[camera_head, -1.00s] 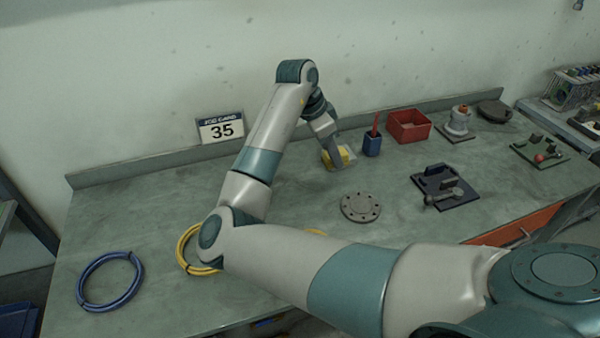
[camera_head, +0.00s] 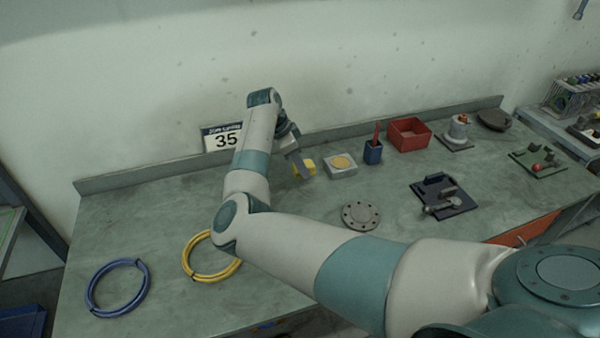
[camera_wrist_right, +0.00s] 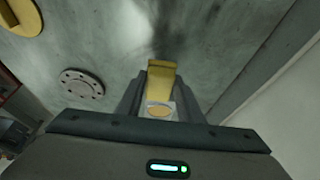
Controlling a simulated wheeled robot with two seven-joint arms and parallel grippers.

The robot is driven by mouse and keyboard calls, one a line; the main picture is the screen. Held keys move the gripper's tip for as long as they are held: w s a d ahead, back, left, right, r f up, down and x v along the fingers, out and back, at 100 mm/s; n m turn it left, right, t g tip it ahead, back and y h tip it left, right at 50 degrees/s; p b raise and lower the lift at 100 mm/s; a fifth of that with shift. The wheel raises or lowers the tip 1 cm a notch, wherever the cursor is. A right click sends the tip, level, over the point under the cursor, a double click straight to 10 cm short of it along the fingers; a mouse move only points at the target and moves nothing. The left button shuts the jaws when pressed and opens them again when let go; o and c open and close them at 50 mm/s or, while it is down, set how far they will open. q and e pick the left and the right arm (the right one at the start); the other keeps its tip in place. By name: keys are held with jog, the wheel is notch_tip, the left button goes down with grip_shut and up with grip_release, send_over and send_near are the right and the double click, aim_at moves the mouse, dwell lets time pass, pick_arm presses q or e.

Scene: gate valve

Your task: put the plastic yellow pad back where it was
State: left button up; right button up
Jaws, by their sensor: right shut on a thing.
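The plastic yellow pad (camera_head: 305,168) is in my right gripper (camera_head: 298,164), just left of a pale grey block (camera_head: 341,171) with a round yellowish spot on top. In the right wrist view the pad (camera_wrist_right: 161,72) stands between the fingers. The block's round spot (camera_wrist_right: 159,110) shows below it there, and the gripper body hides part of the block. My right gripper is shut on the pad. I cannot tell how high the pad is above the bench. My left gripper is not in view.
A blue cup (camera_head: 373,153) and a red box (camera_head: 409,134) stand right of the block. A round grey flange (camera_head: 361,215) lies in front. A yellow coil (camera_head: 203,275) and a blue coil (camera_head: 117,288) lie left. A "35" sign (camera_head: 224,138) stands near the wall.

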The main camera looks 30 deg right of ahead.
aim_at(300, 175)
dwell(0.3)
jog(key=shift+f, duration=0.25)
notch_tip(300, 175, down, 3)
jog(key=shift+r+p, duration=0.1)
jog(key=shift+p, duration=0.8)
jog(key=shift+f, duration=0.4)
jog(key=shift+f, duration=0.2)
jog(key=o, duration=1)
jog(key=shift+r, duration=0.1)
